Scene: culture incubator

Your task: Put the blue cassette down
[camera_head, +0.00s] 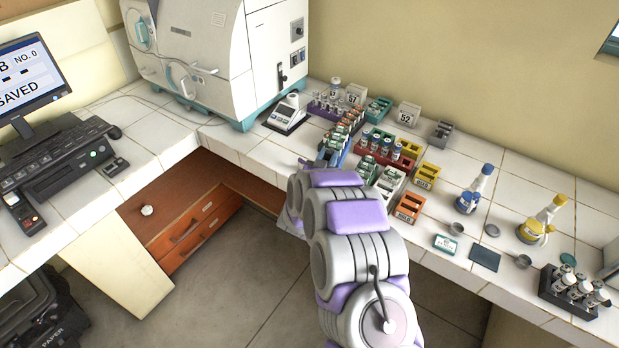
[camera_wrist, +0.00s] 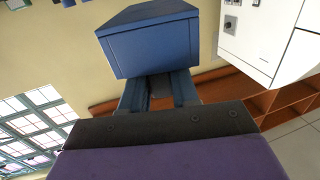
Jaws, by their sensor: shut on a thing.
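The blue cassette (camera_wrist: 155,45) fills the upper middle of the wrist view. It is a box with a slanted top edge, and its plain blue side faces the camera. My gripper (camera_wrist: 158,88) is shut on its near lower part, between two dark blue-grey fingers. What the cassette holds cannot be seen in the wrist view. In the head view my arm's purple and white links hide the gripper. A blue rack with vials (camera_head: 333,154) shows just beyond the arm at the counter's front edge; I cannot tell whether it is the held cassette.
On the white tiled counter (camera_head: 262,152) stand colored racks of vials, including a red one (camera_head: 385,155), beside a small scale (camera_head: 287,115). A blue-capped bottle (camera_head: 474,190), a yellow-capped bottle (camera_head: 541,222) and a dark vial rack (camera_head: 577,292) stand to the right. The incubator (camera_head: 228,60) is behind.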

